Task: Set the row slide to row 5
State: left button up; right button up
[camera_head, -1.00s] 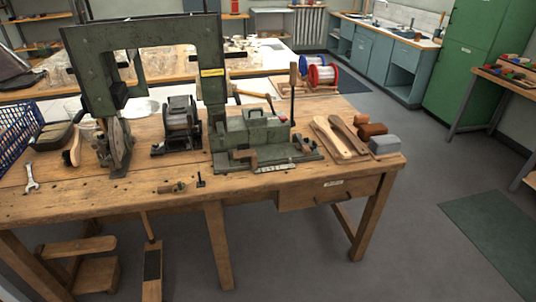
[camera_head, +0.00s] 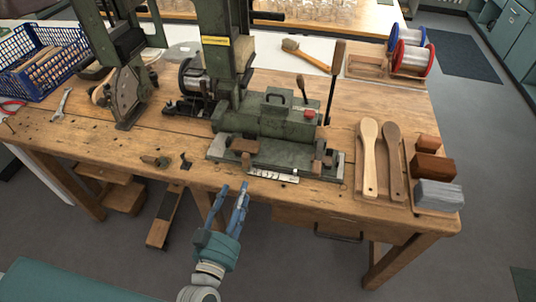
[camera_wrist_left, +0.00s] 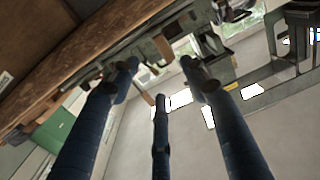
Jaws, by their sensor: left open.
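The green tufting machine (camera_head: 265,121) stands on the wooden bench. At its front is a low metal slide bed (camera_head: 290,157) with a wooden handle (camera_head: 243,145) at left and a brown block (camera_head: 324,160) at right. A pale marked strip (camera_head: 273,176) lies along its front edge; its marks are too small to read, so I cannot tell the row set. My left gripper (camera_head: 234,190) is open and empty at the bench's front edge, below and left of the strip, apart from it. Its blue fingers also show in the left wrist view (camera_wrist_left: 160,80). My right gripper is out of view.
Two wooden brush bodies (camera_head: 369,160) and a grey block (camera_head: 438,195) lie at the right of the bench. A brush (camera_head: 305,56) and wire spools (camera_head: 410,55) are behind. A small fitting (camera_head: 155,161) lies near the front edge. A blue basket (camera_head: 45,62) stands far left.

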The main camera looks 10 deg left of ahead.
aim_at(247, 163)
pick_arm(q)
jog(key=w+p, duration=0.1)
jog(key=w, duration=0.8)
jog(key=shift+a+r, duration=0.1)
jog(key=shift+w, duration=0.6)
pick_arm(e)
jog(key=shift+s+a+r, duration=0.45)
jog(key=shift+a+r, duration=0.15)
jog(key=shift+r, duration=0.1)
